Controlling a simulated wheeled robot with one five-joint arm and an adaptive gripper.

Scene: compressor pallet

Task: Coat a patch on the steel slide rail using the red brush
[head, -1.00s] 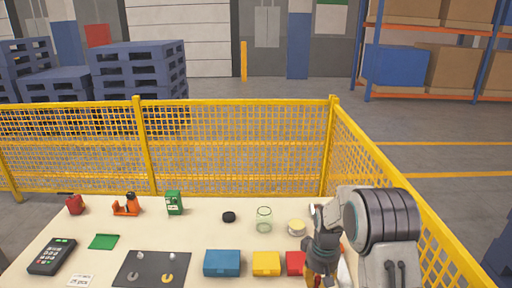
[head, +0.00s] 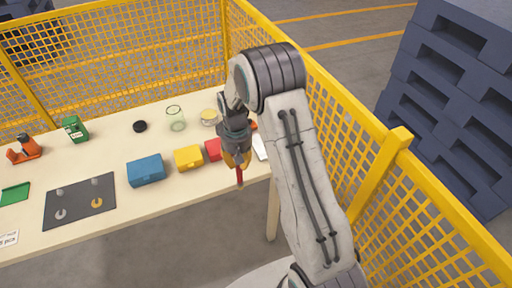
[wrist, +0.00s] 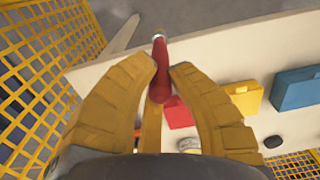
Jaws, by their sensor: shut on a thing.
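My gripper (head: 240,160) is shut on the red brush (head: 240,177) above the front right edge of the table. I cannot identify the steel slide rail in either view. A pale, flat object (head: 260,147) lies just right of the gripper, partly hidden by my arm.
A dark mat (head: 80,203) lies left. Yellow mesh fencing (head: 150,50) closes the back and right.

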